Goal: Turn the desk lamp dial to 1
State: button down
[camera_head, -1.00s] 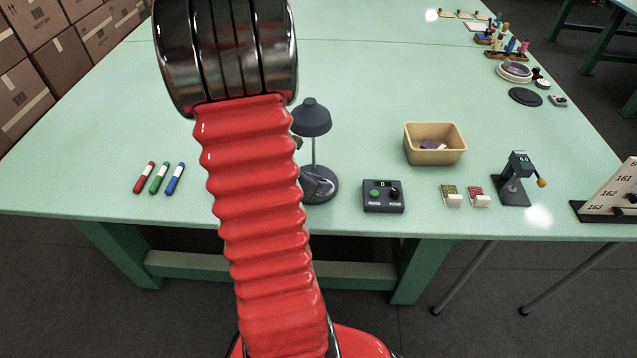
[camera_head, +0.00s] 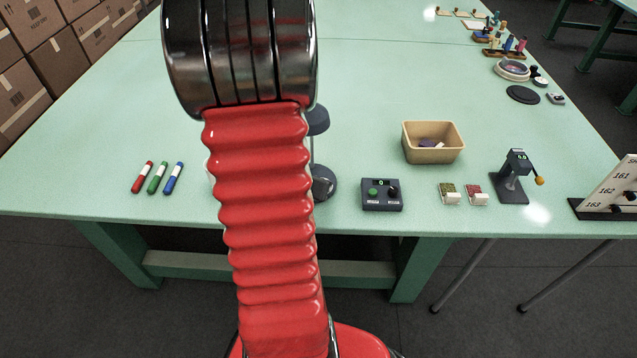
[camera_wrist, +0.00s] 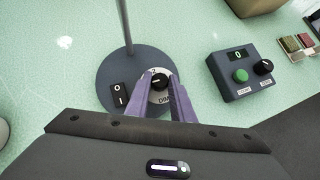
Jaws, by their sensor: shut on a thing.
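The desk lamp stands on the green table. Its dark base (camera_head: 325,183) and part of its shade (camera_head: 319,121) show behind my arm in the head view. In the wrist view the round base (camera_wrist: 110,72) carries a black dial (camera_wrist: 158,83) on a pale disc marked "DIM", with a small figure at its upper left. A light mark on the dial points roughly left. My gripper (camera_wrist: 160,77) has its two purple fingers on either side of the dial, shut on it. The fingers hide part of the scale. In the head view my arm hides the gripper.
A black rocker switch (camera_wrist: 118,97) sits on the lamp base left of the dial. The lamp post (camera_wrist: 125,25) rises behind. A control box (camera_head: 382,194) with a green button and a knob stands to the right. A tan bin (camera_head: 433,157) and markers (camera_head: 158,178) lie farther off.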

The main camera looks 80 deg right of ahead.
jog(key=c, duration=1.5)
grip_release()
jog(key=shift+c, duration=0.2)
jog(key=shift+w+r, duration=0.1)
jog(key=shift+w, duration=0.05)
